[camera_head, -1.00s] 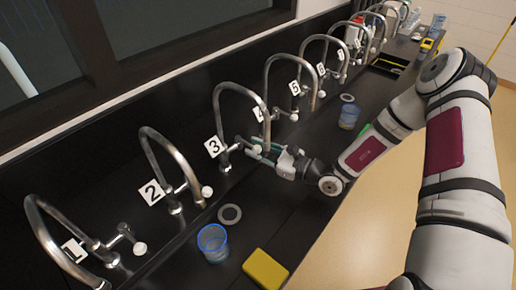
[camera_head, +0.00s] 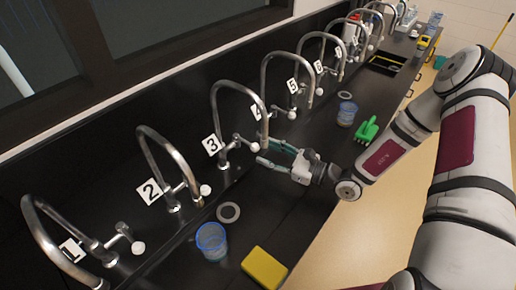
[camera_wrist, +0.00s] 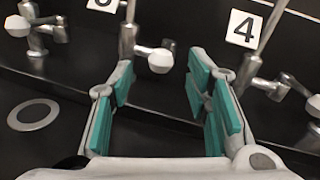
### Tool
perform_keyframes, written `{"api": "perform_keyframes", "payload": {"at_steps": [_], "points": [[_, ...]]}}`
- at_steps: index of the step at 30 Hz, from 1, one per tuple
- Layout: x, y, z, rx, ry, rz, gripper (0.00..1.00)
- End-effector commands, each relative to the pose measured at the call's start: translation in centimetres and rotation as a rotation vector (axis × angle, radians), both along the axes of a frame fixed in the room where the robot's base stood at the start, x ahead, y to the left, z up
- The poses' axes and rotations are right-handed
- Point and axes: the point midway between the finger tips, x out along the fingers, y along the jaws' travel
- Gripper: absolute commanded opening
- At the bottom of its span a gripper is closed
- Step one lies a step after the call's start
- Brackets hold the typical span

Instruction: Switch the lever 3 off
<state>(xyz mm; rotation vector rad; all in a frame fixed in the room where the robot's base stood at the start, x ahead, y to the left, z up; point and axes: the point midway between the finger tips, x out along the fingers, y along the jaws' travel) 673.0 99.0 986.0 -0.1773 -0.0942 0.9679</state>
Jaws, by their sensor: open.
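In the wrist view the lever's white knob (camera_wrist: 160,61) shows just beyond and between my fingertips, with the "3" label cut off at the top edge. My gripper (camera_head: 267,152) is open and empty, its fingers (camera_wrist: 160,76) spread toward the knob. I see a small gap between the knob and the fingers in the wrist view.
Tap 4's lever knob (camera_wrist: 313,105) is at the right in the wrist view, near my right finger. Tap 2's knob (camera_head: 205,190) is to the left. A grey ring (camera_head: 229,212), blue beaker (camera_head: 211,240), yellow sponge (camera_head: 264,268) and green brush (camera_head: 367,130) lie on the counter.

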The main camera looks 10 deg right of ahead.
Motion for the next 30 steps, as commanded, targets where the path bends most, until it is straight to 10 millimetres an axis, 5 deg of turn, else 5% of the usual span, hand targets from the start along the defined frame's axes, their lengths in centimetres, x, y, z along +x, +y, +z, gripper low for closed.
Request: {"api": "perform_keyframes", "payload": {"at_steps": [12,30], "points": [[-3.6,-5.3,0.0,0.000,-0.001,-0.001,0.44],[-3.9,-5.6,0.0,0.001,-0.001,0.000,0.44]]}}
